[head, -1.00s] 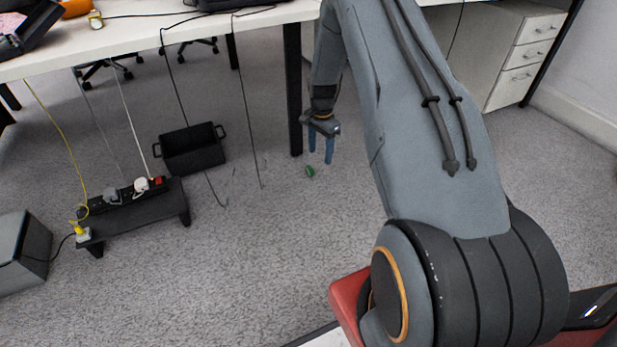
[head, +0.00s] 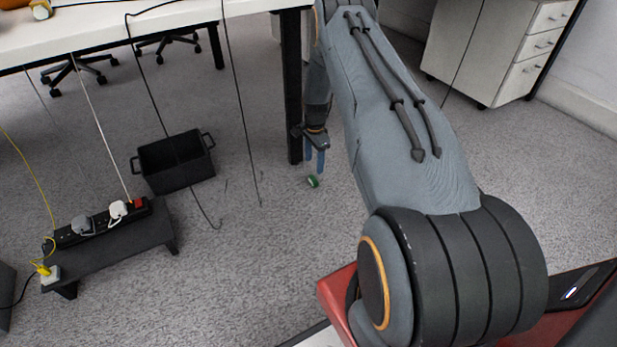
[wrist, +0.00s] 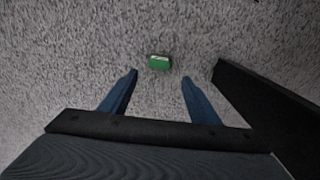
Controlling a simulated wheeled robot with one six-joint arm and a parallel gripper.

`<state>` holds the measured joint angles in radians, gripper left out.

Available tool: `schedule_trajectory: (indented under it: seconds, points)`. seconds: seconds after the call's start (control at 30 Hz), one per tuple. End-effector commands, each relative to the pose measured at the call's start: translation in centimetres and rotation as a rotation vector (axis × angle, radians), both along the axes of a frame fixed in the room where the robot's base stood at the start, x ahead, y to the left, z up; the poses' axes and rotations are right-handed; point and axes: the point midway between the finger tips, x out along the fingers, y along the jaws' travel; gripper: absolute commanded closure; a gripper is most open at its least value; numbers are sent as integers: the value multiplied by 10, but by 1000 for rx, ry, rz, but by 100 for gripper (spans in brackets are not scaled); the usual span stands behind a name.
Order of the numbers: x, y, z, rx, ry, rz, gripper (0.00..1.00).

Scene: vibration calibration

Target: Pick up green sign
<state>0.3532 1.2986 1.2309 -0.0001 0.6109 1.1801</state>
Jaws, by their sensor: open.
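The green sign (head: 313,181) is a small green piece with a pale edge, lying on the grey carpet near the table leg. In the wrist view the green sign (wrist: 159,62) lies ahead of the fingertips, roughly midway between them and apart from both. My gripper (head: 314,168) points down just above the sign in the head view. In the wrist view my gripper (wrist: 159,75) has its two blue fingers spread with only carpet between them.
A black table leg (head: 292,100) stands close behind and left of my gripper. A black bin (head: 175,165) and a low black stand (head: 110,240) with a power strip are to the left, with cables hanging nearby. A dark bar (wrist: 255,110) is right of the fingers.

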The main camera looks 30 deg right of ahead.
Motion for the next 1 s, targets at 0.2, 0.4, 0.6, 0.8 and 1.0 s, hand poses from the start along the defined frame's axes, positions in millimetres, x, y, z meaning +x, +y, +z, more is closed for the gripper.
schedule_trajectory:
  seconds: [0.2, 0.4, 0.6, 0.8, 1.0]
  points:
    - [-2, -4, -25, 1, 2, -6, 44]
    - [-2, -4, -36, 0, 1, -6, 44]
    - [-3, -2, -62, 1, 2, -4, 44]
    - [-3, 0, -78, 1, 0, -2, 44]
    - [-3, 0, -77, 1, 0, -2, 47]
